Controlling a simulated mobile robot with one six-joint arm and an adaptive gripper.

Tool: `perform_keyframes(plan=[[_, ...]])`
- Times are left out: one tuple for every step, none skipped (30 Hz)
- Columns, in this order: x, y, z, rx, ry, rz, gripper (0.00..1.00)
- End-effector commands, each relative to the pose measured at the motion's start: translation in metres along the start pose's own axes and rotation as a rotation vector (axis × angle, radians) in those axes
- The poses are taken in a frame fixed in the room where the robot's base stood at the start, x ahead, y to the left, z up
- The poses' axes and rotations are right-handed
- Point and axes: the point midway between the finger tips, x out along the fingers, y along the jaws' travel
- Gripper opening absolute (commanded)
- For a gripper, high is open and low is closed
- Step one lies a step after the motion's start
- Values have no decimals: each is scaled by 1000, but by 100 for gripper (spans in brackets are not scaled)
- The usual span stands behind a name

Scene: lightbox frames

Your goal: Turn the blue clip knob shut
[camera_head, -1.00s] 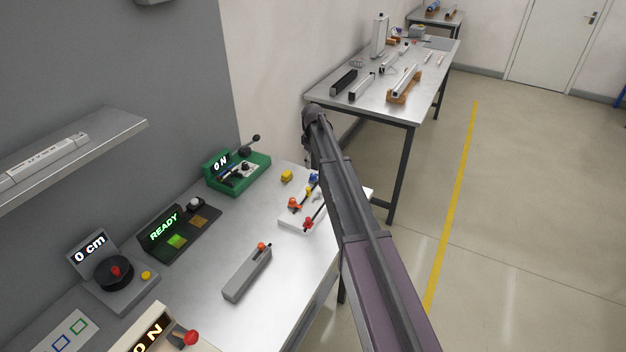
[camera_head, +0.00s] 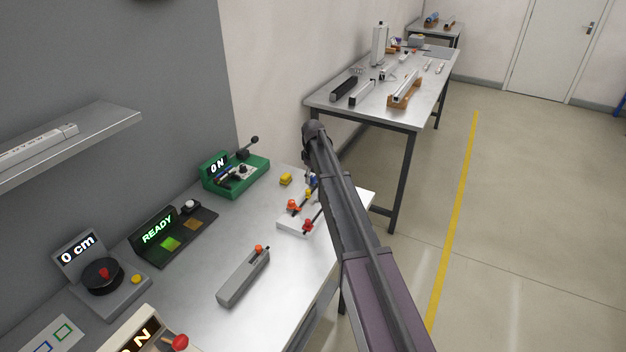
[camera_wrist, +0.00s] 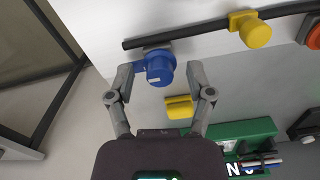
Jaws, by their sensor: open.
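The blue clip knob (camera_wrist: 160,68) is a round cap on a blue clip on a dark rod (camera_wrist: 205,28) along the white board. My gripper (camera_wrist: 160,75) is open, with one finger on each side of the knob. Small gaps seem to show, but I cannot tell whether either finger touches it. In the head view the blue knob (camera_head: 313,181) is mostly hidden by my arm, and the gripper is hidden there.
A yellow knob (camera_wrist: 254,31) and an orange one (camera_wrist: 313,36) sit farther along the board. A loose yellow piece (camera_wrist: 180,107) lies close below the blue knob. The green device (camera_wrist: 245,138) is nearby. A grey slider box (camera_head: 244,277) stands on the bench.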

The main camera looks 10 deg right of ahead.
Motion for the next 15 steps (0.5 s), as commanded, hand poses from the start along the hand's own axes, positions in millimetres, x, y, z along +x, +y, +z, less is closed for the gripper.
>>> perform_keyframes(plan=[[1,0,0,0,0,0,68],[0,0,0,0,0,0,68],[0,0,0,0,0,0,68],[0,0,0,0,0,0,68],[0,0,0,0,0,0,68],[0,0,0,0,0,0,68],[0,0,0,0,0,0,68],[0,0,0,0,0,0,68],[0,0,0,0,0,0,65],[0,0,0,0,0,0,56],[0,0,0,0,0,0,47],[0,0,0,0,0,0,35],[0,0,0,0,0,0,26],[0,0,0,0,0,0,18],[0,0,0,0,0,0,6]])
